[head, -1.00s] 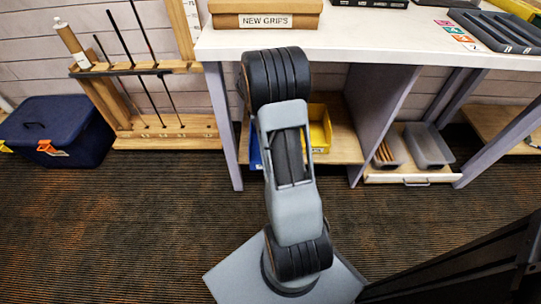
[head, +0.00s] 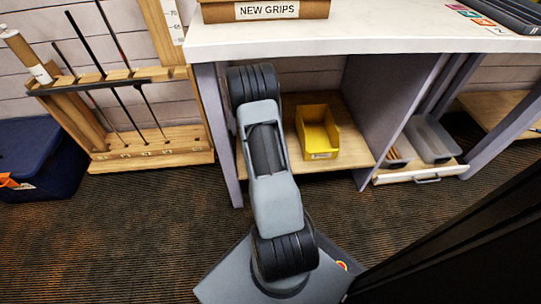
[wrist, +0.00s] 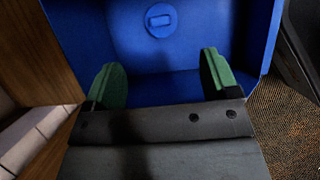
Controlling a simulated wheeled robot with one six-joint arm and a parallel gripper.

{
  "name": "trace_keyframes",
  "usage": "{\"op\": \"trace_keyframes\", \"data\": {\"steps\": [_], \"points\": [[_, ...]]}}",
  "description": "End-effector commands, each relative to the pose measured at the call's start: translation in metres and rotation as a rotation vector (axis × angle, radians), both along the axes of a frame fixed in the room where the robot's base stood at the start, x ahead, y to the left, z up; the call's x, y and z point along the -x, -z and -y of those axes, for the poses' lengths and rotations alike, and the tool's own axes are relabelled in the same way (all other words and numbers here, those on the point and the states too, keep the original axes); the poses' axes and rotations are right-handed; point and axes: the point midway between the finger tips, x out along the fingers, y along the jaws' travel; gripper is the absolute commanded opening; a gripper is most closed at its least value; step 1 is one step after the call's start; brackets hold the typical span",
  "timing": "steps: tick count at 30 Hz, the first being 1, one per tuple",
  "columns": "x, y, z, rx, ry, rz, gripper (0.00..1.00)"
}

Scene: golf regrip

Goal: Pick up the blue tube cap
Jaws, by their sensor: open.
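A blue round cap (wrist: 159,22) with a raised tab on its face shows at the top middle of the wrist view. It lies inside a blue bin (wrist: 258,42), against a surface of the same blue. My gripper (wrist: 162,74) has two green fingertips spread wide apart, with nothing between them. The cap is beyond the fingertips and roughly centred between them, not touching either. In the head view my arm reaches under the bench, and my gripper, the cap and the blue bin are hidden.
A yellow bin (head: 318,138) stands on the shelf under the white bench (head: 370,34), right of my arm. A bench leg (head: 218,135) is close on the left. A divider panel (head: 385,115) and grey trays (head: 430,138) are further right. Wood borders the blue bin's left in the wrist view.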

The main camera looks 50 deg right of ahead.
Motion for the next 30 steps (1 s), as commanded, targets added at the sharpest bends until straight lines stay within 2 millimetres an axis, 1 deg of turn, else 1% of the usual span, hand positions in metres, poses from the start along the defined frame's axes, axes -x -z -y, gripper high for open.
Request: {"op": "trace_keyframes", "data": {"steps": [1, 7, 9, 14, 16, 25, 27, 30], "points": [[0.003, 0.013, 0.003, -0.001, 0.003, -0.003, 0.81], [0.011, 0.045, 0.013, -0.001, 0.002, -0.002, 0.81], [0.013, 0.05, 0.015, -0.001, 0.002, -0.001, 0.81], [0.014, 0.055, 0.016, -0.001, 0.0, 0.001, 0.81], [0.015, 0.06, 0.017, -0.001, -0.001, -0.001, 0.81], [0.024, 0.098, 0.029, -0.001, -0.001, -0.001, 0.81], [0.025, 0.103, 0.031, -0.001, -0.001, -0.001, 0.81], [0.026, 0.103, 0.032, 0.0, -0.002, -0.001, 0.81]]}}
